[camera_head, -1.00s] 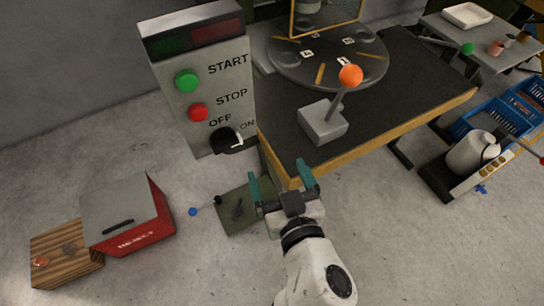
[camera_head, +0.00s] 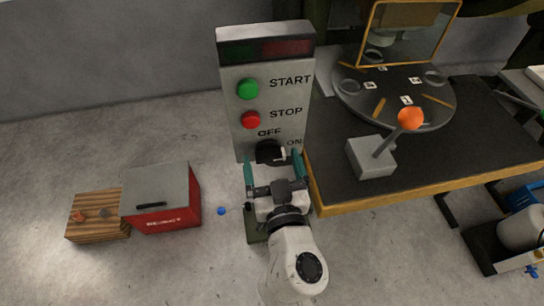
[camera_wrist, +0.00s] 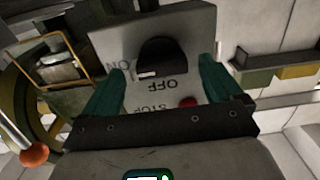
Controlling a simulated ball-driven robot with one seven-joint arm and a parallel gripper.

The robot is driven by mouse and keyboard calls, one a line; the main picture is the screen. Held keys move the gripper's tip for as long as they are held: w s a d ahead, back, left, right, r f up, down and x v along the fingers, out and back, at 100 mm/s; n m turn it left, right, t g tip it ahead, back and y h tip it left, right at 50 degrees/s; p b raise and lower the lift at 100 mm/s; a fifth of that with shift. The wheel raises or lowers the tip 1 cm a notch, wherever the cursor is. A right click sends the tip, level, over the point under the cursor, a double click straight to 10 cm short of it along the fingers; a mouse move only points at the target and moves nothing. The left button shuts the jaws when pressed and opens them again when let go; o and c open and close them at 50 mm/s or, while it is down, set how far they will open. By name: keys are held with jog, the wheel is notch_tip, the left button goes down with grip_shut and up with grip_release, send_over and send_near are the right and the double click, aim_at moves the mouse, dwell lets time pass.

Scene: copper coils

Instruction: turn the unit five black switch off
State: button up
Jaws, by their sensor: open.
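The black switch (camera_head: 268,152) is a rotary knob low on the grey control panel (camera_head: 240,115), below the red STOP button. OFF is printed above it and ON to its right. In the wrist view the knob (camera_wrist: 162,56) appears upside down with a small white mark on its edge, on the side toward ON. My gripper (camera_head: 273,160) is open in front of the knob, its teal fingers spread to either side. In the wrist view the fingers (camera_wrist: 157,78) frame the knob with gaps; I cannot tell any contact.
A green START button (camera_head: 248,89) and red STOP button (camera_head: 251,120) sit above the switch. A dark table (camera_head: 440,155) with an orange-knobbed lever (camera_head: 410,118) stands close on the right. A red reject box (camera_head: 165,215) and wooden box (camera_head: 98,225) are on the floor at left.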

jog(key=shift+w+a, duration=0.1)
jog(key=shift+w, duration=0.3)
jog(key=c, duration=1)
jog(key=shift+c, duration=0.2)
